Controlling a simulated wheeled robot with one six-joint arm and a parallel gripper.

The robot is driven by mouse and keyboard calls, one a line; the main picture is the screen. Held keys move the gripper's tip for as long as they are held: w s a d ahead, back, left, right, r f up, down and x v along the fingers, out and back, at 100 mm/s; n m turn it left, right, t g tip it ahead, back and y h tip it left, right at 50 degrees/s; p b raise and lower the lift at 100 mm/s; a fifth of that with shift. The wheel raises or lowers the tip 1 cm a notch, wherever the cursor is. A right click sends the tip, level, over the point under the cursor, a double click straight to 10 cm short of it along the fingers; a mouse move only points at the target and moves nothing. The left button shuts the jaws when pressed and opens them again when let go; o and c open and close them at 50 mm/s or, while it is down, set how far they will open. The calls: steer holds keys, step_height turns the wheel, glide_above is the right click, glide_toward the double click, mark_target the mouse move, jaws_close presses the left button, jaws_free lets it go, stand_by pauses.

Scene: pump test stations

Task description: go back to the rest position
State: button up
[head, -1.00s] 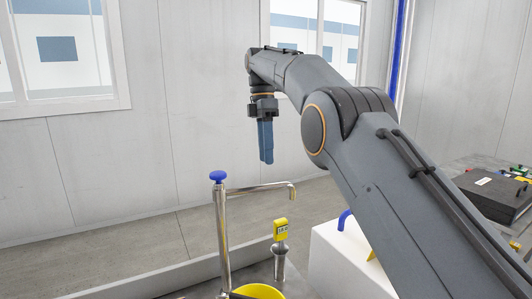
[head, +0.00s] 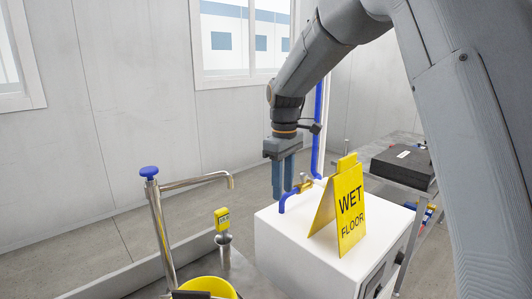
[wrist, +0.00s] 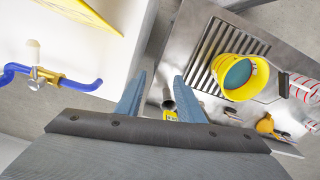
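My gripper (head: 284,190) hangs pointing down in the head view, above and beside the near left part of a white cabinet. Its two blue fingers stand apart with nothing between them. In the wrist view the fingers (wrist: 160,82) also show apart and empty. My arm reaches in from the upper right of the head view, bent at the elbow.
The white cabinet (head: 290,240) carries a yellow wet floor sign (head: 349,210) and a blue pipe (head: 290,196) with a brass valve. At left stand a faucet (head: 160,225), a yellow gauge (head: 222,219) and a yellow bucket (head: 225,286). A black case (head: 402,166) lies behind.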

steer(key=s+d+f+m, duration=0.3)
steer(key=s+d, duration=0.2)
steer(key=s, duration=0.3)
steer(key=s+d+f+m+t, duration=0.1)
steer(key=s+d+f+m, duration=0.3)
steer(key=s, duration=0.4)
steer(key=s+d+f+m, duration=0.3)
steer(key=s+d+f, duration=0.1)
steer(key=s, duration=0.4)
steer(key=shift+s+d+f+m+t, duration=0.3)
steer(key=shift+d+m, duration=0.1)
steer(key=shift+d, duration=0.5)
steer(key=shift+w, duration=0.1)
